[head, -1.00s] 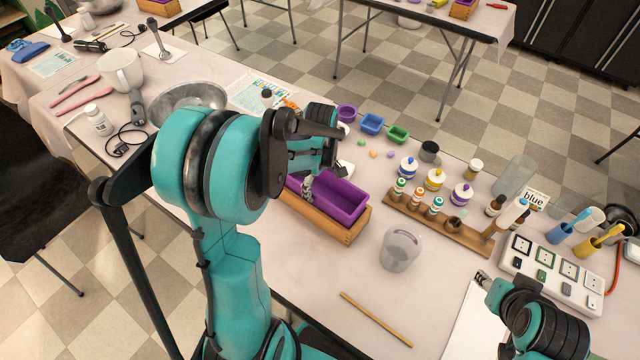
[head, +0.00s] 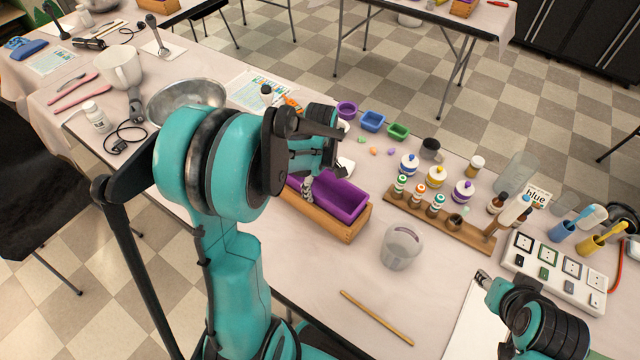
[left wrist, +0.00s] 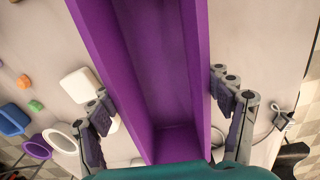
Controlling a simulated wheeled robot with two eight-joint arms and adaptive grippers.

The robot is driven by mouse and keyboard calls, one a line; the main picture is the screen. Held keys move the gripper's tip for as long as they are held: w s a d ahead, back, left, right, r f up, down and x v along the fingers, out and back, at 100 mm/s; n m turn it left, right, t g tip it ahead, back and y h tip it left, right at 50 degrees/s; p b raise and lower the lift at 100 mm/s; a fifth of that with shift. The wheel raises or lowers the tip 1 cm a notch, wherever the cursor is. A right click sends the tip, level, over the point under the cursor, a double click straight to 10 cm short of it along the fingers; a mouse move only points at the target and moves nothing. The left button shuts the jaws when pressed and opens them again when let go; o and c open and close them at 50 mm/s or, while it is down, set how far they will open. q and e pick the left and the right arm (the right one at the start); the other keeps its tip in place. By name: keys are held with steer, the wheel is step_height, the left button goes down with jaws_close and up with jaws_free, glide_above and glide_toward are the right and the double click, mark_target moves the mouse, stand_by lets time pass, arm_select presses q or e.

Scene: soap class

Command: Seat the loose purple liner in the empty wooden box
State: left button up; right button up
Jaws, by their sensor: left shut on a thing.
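The purple liner (head: 345,198) is a long open trough over the wooden box (head: 350,233). Its walls stand above the box's rim in the head view, and I cannot tell how deep it sits. My left gripper (head: 308,188) is shut on the liner near its left end. In the left wrist view the fingers lie on both sides of the liner (left wrist: 165,60), and the box is hidden. My arm covers the box's left end in the head view. My right gripper (head: 483,279) is low at the right, away from the box; its jaw opening is unclear.
A clear cup (head: 402,248) stands right of the box, and a wooden stick (head: 377,318) lies in front. A bottle rack (head: 440,222) is to the right. Small coloured trays (head: 372,121) lie behind. A metal bowl (head: 187,98) is at the left.

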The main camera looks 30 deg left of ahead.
arm_select(q)
steer(key=shift+f+b, duration=0.3)
steer(key=shift+f, duration=0.1)
steer(key=o, duration=1.3)
step_height(320, 180, up, 9)
steer(key=p, duration=0.7)
stand_by(0.7)
steer(key=s+d+r+m+t, duration=0.7)
steer(key=s+d+r+m, duration=0.3)
steer(key=m, duration=0.6)
steer(key=shift+s+d+r, duration=0.2)
steer(key=shift+s+d, duration=0.1)
steer(key=shift+s, duration=0.25)
